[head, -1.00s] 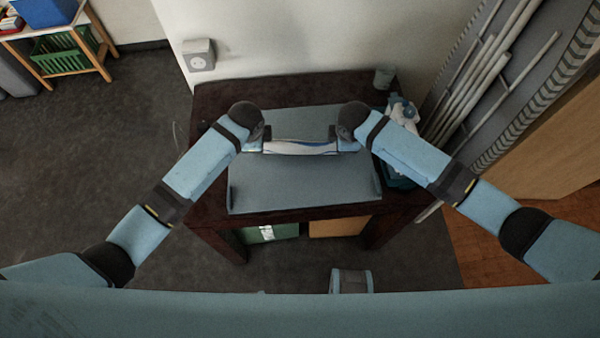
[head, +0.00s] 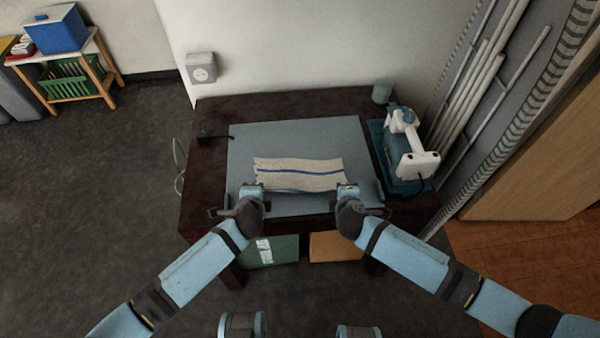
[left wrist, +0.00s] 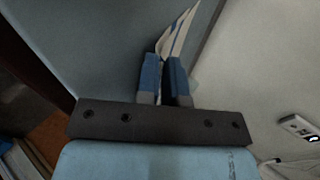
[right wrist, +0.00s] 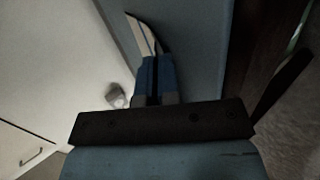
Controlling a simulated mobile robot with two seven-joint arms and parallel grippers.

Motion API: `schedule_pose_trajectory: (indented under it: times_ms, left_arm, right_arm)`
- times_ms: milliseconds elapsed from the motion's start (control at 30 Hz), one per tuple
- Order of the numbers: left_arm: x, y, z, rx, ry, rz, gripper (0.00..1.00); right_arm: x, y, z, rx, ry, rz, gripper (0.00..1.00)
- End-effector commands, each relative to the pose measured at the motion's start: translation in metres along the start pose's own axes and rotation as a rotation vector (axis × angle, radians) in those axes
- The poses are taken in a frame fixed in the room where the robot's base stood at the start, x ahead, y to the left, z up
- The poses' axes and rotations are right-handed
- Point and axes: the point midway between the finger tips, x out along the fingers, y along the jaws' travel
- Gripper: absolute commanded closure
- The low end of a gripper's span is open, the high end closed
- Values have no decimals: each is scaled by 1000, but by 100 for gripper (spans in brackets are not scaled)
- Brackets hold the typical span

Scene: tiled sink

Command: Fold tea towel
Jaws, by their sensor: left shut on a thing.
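The tea towel (head: 298,170), cream with blue stripes, lies spread across the middle of the grey board (head: 300,135). My left gripper (head: 252,188) is shut on the towel's near left corner. In the left wrist view the towel (left wrist: 178,38) runs away from the fingers (left wrist: 165,72). My right gripper (head: 347,188) is at the near right corner. In the right wrist view its fingers (right wrist: 154,70) are close together on the towel's edge (right wrist: 143,36). The fingers hide both near corners.
The board lies on a dark table (head: 260,100). A white and blue appliance (head: 408,145) stands on a teal tray (head: 378,150) at the right. A grey cup (head: 382,90) is at the back right. The board behind the towel is clear.

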Motion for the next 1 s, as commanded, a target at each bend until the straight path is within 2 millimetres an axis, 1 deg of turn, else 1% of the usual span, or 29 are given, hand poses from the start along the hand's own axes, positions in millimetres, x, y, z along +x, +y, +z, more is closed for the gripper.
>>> schedule_pose_trajectory:
  times_ms: [200, 233, 267, 300, 367, 400, 667, 767, 867, 1000]
  left_arm:
    - [0, 0, 0, 0, -1, 0, 100]
    - [0, 0, 0, 0, -1, 0, 86]
    - [0, 0, 0, 0, -1, 0, 79]
    - [0, 0, 0, 0, -1, 0, 69]
    - [0, 0, 0, 0, -1, 0, 56]
    - [0, 0, 0, 0, -1, 0, 53]
    - [0, 0, 0, 0, -1, 1, 53]
    - [-3, -1, 0, 0, -1, 0, 53]
    - [-13, -8, 0, 0, 0, -1, 53]
    - [-33, -19, 0, 0, 0, 1, 53]
  right_arm:
    - [0, 0, 0, 0, -1, 1, 100]
    - [0, 0, 0, 0, -1, 1, 91]
    - [0, 0, 0, 0, -1, 1, 84]
    - [0, 0, 0, 0, -1, 1, 75]
    - [0, 0, 0, 0, -1, 0, 61]
    - [0, 0, 0, 0, -1, 0, 53]
    - [0, 0, 0, 0, -1, 0, 53]
    - [-3, 1, 0, 1, -1, 0, 53]
    - [-13, 8, 0, 2, -1, 0, 53]
    - [-33, 19, 0, 1, 0, 0, 53]
